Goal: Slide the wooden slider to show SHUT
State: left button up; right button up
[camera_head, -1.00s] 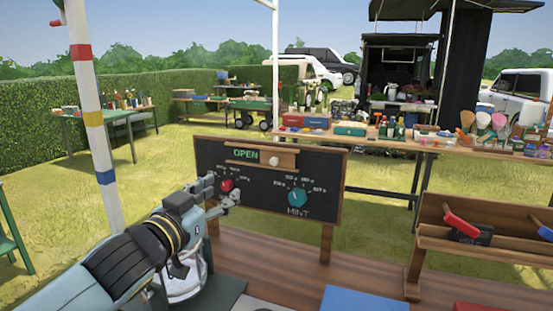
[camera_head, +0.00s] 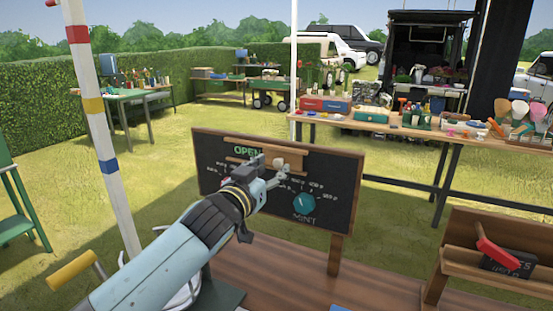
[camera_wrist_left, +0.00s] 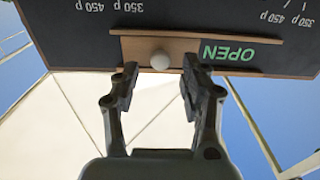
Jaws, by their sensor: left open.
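The black sign board (camera_head: 335,190) stands on wooden legs, with a wooden slider (camera_wrist_left: 138,47) along its top. The green word OPEN (camera_head: 246,150) shows left of the slider. In the left wrist view the board is upside down, and OPEN (camera_wrist_left: 229,52) shows to the right of the slider's pale round knob (camera_wrist_left: 160,60). My left gripper (camera_head: 279,174) is in front of the board near the slider. Its open fingers (camera_wrist_left: 160,72) stand on either side of the knob, with gaps visible. My arm and gripper hide part of the board. My right gripper is not in view.
A teal dial (camera_head: 304,203) marked MINT sits low on the board. A striped pole (camera_head: 100,130) stands left. A wooden rack (camera_head: 490,242) with a red-handled item stands right. A long table (camera_head: 480,135) with goods runs behind. Grass lies between.

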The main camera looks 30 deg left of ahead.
aim_at(277, 164)
pick_arm(q)
jog(key=shift+w, duration=0.8)
jog(key=shift+w+a, duration=0.1)
jog(key=shift+w, duration=0.6)
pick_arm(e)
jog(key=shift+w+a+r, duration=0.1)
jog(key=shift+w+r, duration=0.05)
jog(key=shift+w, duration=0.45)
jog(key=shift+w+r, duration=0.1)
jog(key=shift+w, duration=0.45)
pick_arm(q)
jog(key=c, duration=0.6)
grip_shut()
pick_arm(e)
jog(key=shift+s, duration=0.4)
